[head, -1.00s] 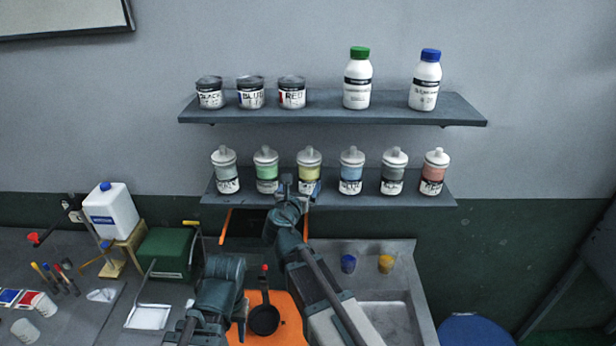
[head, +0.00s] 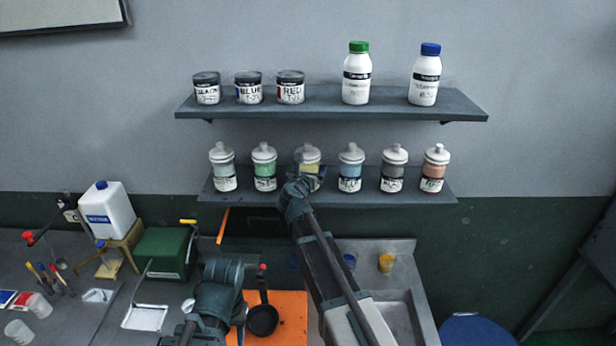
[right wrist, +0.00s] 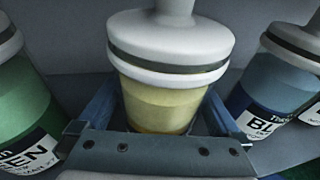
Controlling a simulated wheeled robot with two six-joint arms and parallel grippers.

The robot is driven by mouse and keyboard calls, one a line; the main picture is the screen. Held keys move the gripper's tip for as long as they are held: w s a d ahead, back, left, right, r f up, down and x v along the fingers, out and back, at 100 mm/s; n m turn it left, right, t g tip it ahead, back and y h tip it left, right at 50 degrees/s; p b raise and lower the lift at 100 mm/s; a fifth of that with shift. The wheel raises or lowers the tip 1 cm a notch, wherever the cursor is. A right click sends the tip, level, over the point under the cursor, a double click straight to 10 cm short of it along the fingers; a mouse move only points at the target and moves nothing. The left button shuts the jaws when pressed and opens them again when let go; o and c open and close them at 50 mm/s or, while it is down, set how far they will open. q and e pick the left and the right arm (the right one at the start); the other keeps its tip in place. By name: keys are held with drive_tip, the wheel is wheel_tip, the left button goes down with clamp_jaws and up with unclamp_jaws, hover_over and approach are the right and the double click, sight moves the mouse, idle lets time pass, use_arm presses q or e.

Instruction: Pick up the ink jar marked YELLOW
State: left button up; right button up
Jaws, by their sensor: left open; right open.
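The yellow ink jar (head: 309,160) stands upright on the lower shelf, third from the left, with a pale domed lid and yellow contents. My right gripper (right wrist: 163,105) is open, with a finger on each side of this jar (right wrist: 165,72); I cannot tell whether they touch it. The jar's label is hidden, by my gripper in the right wrist view and by my right arm in the head view. My left gripper (head: 212,305) is low at the bottom of the head view, far from the jars, and appears empty.
A green jar (head: 264,167) stands left of the yellow one and a blue jar (head: 350,168) right of it, with little room between. More jars share the lower shelf (head: 437,198). An upper shelf (head: 390,103) with tins and bottles hangs above. A sink (head: 395,310) lies below.

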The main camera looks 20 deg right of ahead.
sight(310, 157)
drive_tip(key=shift+w+d, duration=0.1)
drive_tip(key=shift+w, duration=0.05)
drive_tip(key=shift+c, duration=0.2)
drive_tip(key=c, duration=1.5)
drive_tip(key=shift+r+p, duration=0.95)
drive_tip(key=shift+p, duration=0.05)
wheel_tip(310, 157, up, 2)
drive_tip(key=shift+p, duration=1)
drive_tip(key=v, duration=0.5)
drive_tip(key=d+f+v, duration=0.1)
drive_tip(key=v, duration=0.4)
drive_tip(key=s+f+p+v, duration=0.1)
drive_tip(key=v, duration=0.4)
drive_tip(key=shift+s, duration=0.4)
